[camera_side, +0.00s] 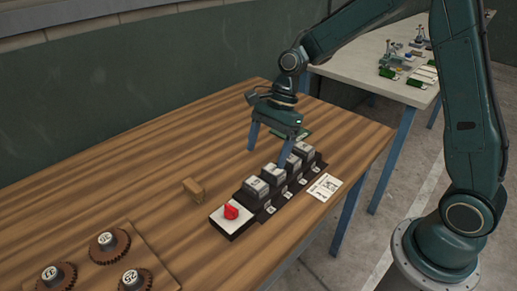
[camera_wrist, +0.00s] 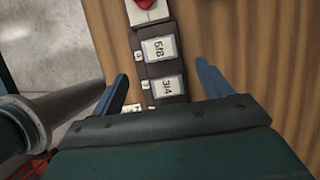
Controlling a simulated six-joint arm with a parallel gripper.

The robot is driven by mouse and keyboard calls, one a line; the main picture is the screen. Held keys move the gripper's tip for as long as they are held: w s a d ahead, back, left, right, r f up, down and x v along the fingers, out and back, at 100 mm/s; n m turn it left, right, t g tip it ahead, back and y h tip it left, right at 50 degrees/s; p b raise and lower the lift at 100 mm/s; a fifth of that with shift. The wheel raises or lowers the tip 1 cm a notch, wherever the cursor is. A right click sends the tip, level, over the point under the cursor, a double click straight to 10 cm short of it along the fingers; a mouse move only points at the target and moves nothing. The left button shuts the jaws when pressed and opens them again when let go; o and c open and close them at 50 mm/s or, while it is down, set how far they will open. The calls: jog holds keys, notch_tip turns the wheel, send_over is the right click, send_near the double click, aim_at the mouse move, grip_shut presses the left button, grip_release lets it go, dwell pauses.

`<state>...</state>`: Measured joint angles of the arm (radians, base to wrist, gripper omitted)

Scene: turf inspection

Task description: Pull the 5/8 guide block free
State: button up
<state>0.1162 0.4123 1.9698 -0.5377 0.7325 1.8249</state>
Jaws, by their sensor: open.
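The 5/8 guide block (camera_wrist: 158,49) is a dark block with a pale label in the wrist view, nearest the red-knob end of the row. In the side view it appears to be the block (camera_side: 256,187) beside the white, red-knobbed end. The 3/4 block (camera_wrist: 167,88) sits beside it, closer to my gripper. My gripper (camera_side: 269,150) is open and empty above the row. In the wrist view its two blue fingers (camera_wrist: 161,70) show on either side of the row. The gripper body hides the row beyond the 3/4 block.
The dark rail (camera_side: 268,207) ends in a red knob (camera_side: 231,211). A white card (camera_side: 325,187) lies right of it. A small wooden block (camera_side: 193,190) stands left. A board with gears (camera_side: 110,243) lies front left. The wooden table (camera_side: 160,150) is clear at back left.

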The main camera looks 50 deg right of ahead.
aim_at(257, 181)
jog(key=x, duration=0.9)
jog(key=shift+f, duration=0.1)
jog(key=c, duration=1.1)
jog(key=shift+o, duration=0.2)
jog(key=shift+r, duration=1.3)
jog(key=shift+r, duration=2.35)
